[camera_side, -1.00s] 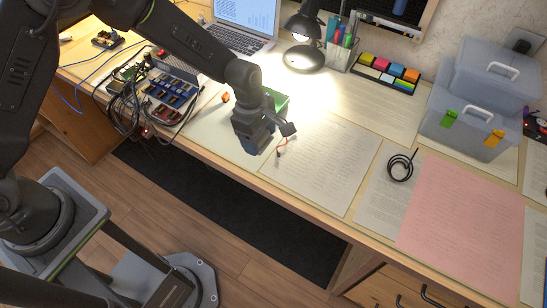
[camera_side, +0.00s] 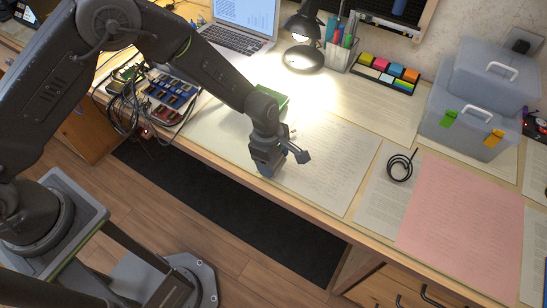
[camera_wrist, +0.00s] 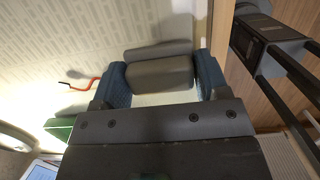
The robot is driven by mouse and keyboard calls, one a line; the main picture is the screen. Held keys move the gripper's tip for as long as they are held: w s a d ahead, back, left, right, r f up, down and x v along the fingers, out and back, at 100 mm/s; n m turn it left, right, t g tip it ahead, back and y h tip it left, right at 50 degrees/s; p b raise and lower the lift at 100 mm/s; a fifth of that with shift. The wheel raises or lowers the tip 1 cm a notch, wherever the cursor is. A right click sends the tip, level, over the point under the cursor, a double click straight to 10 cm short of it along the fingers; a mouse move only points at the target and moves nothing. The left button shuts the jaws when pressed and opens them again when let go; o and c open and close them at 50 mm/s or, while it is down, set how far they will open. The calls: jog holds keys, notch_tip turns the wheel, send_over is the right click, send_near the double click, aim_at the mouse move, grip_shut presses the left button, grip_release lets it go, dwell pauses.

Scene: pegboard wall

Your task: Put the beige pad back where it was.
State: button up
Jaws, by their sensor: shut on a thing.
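My gripper (camera_side: 266,169) is low over the pale paper near the front edge of the desk. In the wrist view its two blue fingers (camera_wrist: 161,76) are shut on the beige pad (camera_wrist: 160,72), which looks grey-beige in shadow. A similar shadowed block (camera_wrist: 158,51) shows just beyond the pad; I cannot tell whether it is part of it. In the side view the pad is hidden by my gripper. A black tray of coloured pads (camera_side: 384,84) stands at the back right of the lamp.
A green box (camera_side: 270,98) is just behind my arm, and a red wire (camera_wrist: 80,84) lies near the fingers. A lamp (camera_side: 303,58), pen holder (camera_side: 342,55), black cable coil (camera_side: 399,167) and clear bins (camera_side: 470,130) stand around.

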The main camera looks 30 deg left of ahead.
jog(key=o, duration=0.9)
jog(key=shift+f, duration=0.1)
jog(key=s+a+r+m+t, duration=0.1)
jog(key=a+r+m, duration=0.15)
jog(key=r, duration=0.85)
jog(key=s+a+r+m, duration=0.1)
jog(key=a+r, duration=0.3)
jog(key=r, duration=0.6)
jog(key=s+a+r+m+t, duration=0.2)
jog(key=s+a+r+m, duration=0.4)
jog(key=r, duration=0.3)
jog(key=s+a+r+m+t+y, duration=0.1)
jog(key=s+a+m, duration=0.3)
jog(key=s, duration=0.3)
jog(key=s+a+r+m+t, duration=0.1)
jog(key=s+a+r+m, duration=0.1)
jog(key=s+a+m, duration=0.2)
jog(key=shift+s+a+r+t+y, duration=0.2)
jog(key=shift+s+r+t+y, duration=0.15)
jog(key=shift+s, duration=1.05)
